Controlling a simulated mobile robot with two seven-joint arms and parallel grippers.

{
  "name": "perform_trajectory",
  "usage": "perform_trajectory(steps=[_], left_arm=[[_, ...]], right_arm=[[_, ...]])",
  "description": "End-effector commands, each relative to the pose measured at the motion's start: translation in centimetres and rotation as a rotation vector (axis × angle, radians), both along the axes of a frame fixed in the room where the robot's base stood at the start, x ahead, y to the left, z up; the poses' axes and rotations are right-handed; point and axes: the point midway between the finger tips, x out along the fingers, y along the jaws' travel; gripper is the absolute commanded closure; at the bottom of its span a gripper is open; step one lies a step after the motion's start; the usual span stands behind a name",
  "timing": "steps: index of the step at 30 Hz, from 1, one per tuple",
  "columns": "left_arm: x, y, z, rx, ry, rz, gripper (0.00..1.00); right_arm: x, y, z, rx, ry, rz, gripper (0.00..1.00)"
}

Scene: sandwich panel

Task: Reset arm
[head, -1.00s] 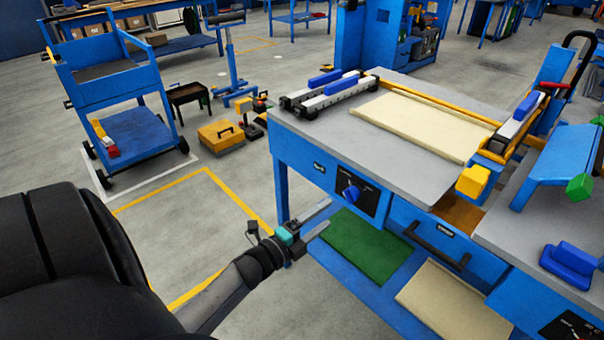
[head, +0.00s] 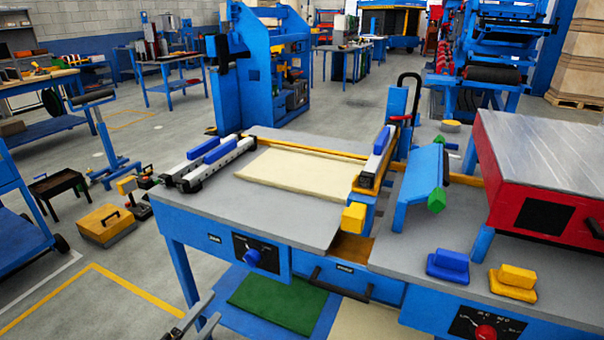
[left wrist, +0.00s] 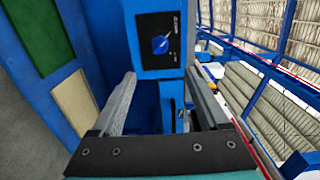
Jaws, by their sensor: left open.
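My left gripper (head: 192,322) shows at the bottom of the head view, in front of the left front leg of the blue workbench (head: 222,240). In the left wrist view the gripper (left wrist: 165,100) has its two fingers apart with nothing held between them. Beyond the fingers are the bench's blue front and the black panel with a blue knob (left wrist: 160,44); the same knob (head: 252,258) shows in the head view. My right gripper is not in either view.
A cream panel (head: 293,174) lies on the bench top near white-and-black clamp bars (head: 207,162). Green (head: 275,303) and cream sheets lie on the lower shelf. A red press (head: 540,165) stands right. The floor at left holds a yellow box (head: 105,224).

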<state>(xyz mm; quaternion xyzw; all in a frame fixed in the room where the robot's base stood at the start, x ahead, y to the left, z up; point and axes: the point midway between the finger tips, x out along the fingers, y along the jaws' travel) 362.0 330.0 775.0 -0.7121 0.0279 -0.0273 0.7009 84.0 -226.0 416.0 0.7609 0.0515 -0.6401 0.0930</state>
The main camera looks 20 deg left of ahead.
Motion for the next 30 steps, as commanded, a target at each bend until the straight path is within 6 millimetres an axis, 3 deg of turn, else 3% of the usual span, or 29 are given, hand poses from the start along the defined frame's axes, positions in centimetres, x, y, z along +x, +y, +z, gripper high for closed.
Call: perform_trajectory(steps=[5, 8, 11, 15, 19, 24, 27, 30], left_arm=[[-0.3, -0.2, -1.1, -0.065, 0.052, 0.024, 0.22], [-1.2, -0.7, -3.9, -0.212, 0.171, 0.087, 0.22], [-3.7, -2.1, -8.3, -0.419, 0.358, 0.192, 0.22], [-9.8, -5.4, -14.5, -0.693, 0.648, 0.384, 0.22], [-17.4, -9.1, -18.4, -0.882, 0.909, 0.596, 0.22], [-26.9, -12.6, -20.3, -1.002, 1.161, 0.861, 0.22], [-30.4, -13.6, -20.5, -1.024, 1.24, 0.965, 0.22], [-32.3, -14.1, -20.5, -1.032, 1.28, 1.022, 0.22]], right_arm=[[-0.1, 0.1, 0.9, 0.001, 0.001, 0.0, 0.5], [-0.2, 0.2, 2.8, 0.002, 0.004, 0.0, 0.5], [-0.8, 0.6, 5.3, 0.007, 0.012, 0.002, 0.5], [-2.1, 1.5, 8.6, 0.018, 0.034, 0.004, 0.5], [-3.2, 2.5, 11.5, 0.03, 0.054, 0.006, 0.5], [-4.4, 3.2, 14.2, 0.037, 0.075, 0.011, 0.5], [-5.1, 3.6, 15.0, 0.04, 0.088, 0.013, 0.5], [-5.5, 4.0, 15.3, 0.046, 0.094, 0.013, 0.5]])
